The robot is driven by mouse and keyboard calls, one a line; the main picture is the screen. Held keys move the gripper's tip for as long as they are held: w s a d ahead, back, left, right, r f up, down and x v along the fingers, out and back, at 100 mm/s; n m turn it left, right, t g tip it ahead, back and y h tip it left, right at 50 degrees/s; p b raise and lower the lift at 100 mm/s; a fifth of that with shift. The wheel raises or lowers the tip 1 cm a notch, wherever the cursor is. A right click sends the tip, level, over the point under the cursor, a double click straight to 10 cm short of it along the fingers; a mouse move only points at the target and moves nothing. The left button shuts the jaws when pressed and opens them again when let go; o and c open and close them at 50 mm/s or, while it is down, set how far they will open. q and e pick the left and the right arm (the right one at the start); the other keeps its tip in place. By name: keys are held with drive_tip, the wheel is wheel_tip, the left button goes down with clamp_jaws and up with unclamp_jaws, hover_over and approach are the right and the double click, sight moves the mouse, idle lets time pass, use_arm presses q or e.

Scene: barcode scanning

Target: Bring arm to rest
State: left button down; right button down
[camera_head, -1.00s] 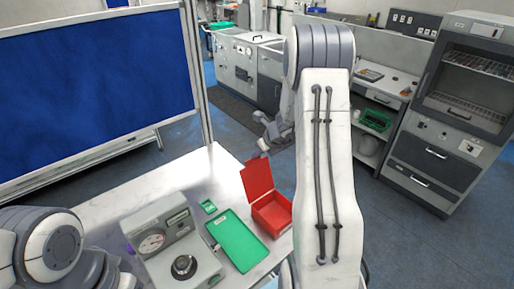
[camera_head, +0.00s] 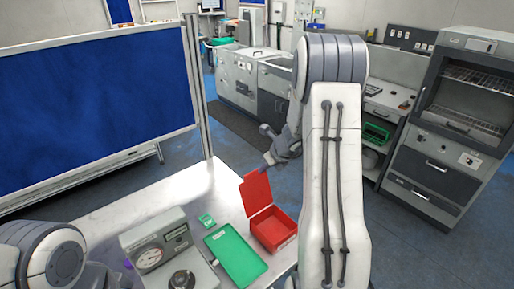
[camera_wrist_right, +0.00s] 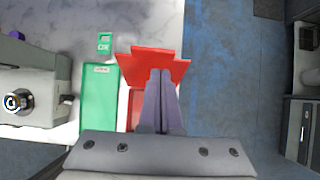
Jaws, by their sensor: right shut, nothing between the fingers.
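My right arm reaches up and forward in the head view, and its gripper (camera_head: 267,158) is small and partly hidden, beyond the red box's raised lid. In the right wrist view the two fingers (camera_wrist_right: 160,76) lie together, empty, in front of the red box (camera_wrist_right: 138,103). The red box (camera_head: 273,231) stands open on the table with its lid upright. My left arm (camera_head: 48,258) shows only as a rounded joint at the lower left; its gripper cannot be made out.
The table (camera_head: 165,190) holds a green tray (camera_head: 236,256), a small green item (camera_head: 207,220) and a grey device with a dial (camera_head: 158,247). A blue panel (camera_head: 95,95) stands behind. Cabinets (camera_head: 435,150) are at the right. Blue floor lies between.

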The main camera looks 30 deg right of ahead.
drive_tip(key=w+r+p, duration=0.2)
drive_tip(key=w+r, duration=0.4)
drive_tip(key=r, duration=0.1)
drive_tip(key=shift+a, duration=0.45)
drive_tip(key=s+a+f+n+g+y+b, duration=0.15)
drive_tip(key=s+a+n+b, duration=0.3)
drive_tip(key=a+n, duration=0.7)
drive_tip(key=s+a+f+n+g+y+b, duration=0.1)
drive_tip(key=s+a+n+g+b, duration=0.15)
drive_tip(key=s+a+n, duration=0.9)
drive_tip(key=s+a+f+n+g+b, duration=0.1)
drive_tip(key=s+a+f+n+b, duration=0.1)
drive_tip(key=s+n, duration=0.4)
drive_tip(key=s+a+f+n+h+b, duration=0.1)
drive_tip(key=s+a+f+n+b, duration=0.2)
drive_tip(key=s+a+n, duration=0.2)
drive_tip(key=s+a+f+n+g+h+b, duration=0.1)
drive_tip(key=s+a+f+n+b, duration=0.1)
drive_tip(key=s+n, duration=0.6)
drive_tip(key=shift+s+a+f+g+b, duration=0.3)
drive_tip(key=shift+s+a+b, duration=0.15)
drive_tip(key=shift+a+b, duration=0.35)
